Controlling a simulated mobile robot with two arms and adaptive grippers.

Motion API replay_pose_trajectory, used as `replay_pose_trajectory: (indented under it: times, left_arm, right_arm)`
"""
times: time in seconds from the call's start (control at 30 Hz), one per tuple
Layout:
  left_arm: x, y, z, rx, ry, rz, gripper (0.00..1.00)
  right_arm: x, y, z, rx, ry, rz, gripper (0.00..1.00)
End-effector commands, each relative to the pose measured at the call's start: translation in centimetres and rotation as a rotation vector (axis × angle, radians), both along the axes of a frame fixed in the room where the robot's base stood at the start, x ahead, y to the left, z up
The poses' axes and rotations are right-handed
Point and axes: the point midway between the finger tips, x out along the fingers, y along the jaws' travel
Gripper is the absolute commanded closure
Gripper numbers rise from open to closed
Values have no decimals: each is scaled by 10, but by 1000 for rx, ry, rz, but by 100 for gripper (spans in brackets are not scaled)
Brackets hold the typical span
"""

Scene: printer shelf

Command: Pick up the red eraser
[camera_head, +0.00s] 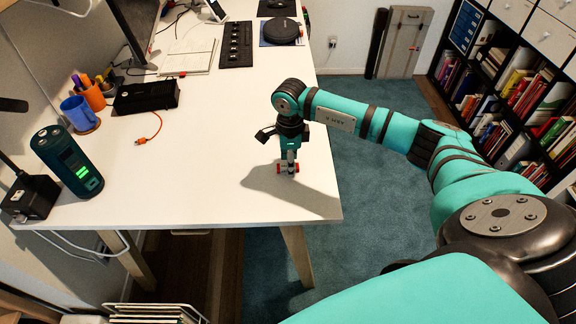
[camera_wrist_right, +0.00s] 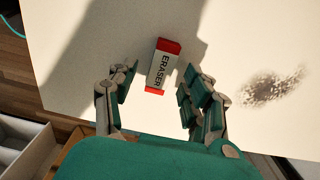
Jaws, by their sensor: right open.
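The red eraser (camera_wrist_right: 163,66) lies on the white desk, with a white sleeve reading "ERASER" and red ends. In the right wrist view it sits between and slightly beyond my open fingers (camera_wrist_right: 155,95), apart from both. In the head view only the red ends of the eraser (camera_head: 280,169) show at either side of my right gripper (camera_head: 288,165), which points down over it near the desk's right edge. The gripper hides the eraser's middle there. My left gripper is not in view.
The white desk (camera_head: 215,130) is clear around the eraser. A dark cylindrical device (camera_head: 66,160), a blue cup (camera_head: 78,113), an orange pen holder (camera_head: 92,96) and a black box (camera_head: 146,96) stand at the left. A dark smudge (camera_wrist_right: 272,86) marks the desk in the wrist view.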

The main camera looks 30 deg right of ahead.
Motion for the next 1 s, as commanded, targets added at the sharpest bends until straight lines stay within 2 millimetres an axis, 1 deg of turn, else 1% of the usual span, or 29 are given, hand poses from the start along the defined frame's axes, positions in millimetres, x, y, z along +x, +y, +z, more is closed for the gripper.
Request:
replay_pose_trajectory:
  times: [0.03,0.13,0.3,0.33,0.7,1.0]
  left_arm:
    - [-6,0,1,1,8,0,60]
    - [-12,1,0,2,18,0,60]
    - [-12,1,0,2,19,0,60]
    - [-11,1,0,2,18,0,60]
    - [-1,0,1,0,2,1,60]
    - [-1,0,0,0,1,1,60]
  right_arm:
    - [0,0,-4,1,1,0,50]
    - [0,0,-9,-1,1,0,50]
    - [0,0,-9,-1,0,0,50]
    - [0,0,-9,-1,0,0,51]
    - [0,0,-9,-1,-1,0,100]
    - [0,0,-7,-1,-2,0,100]
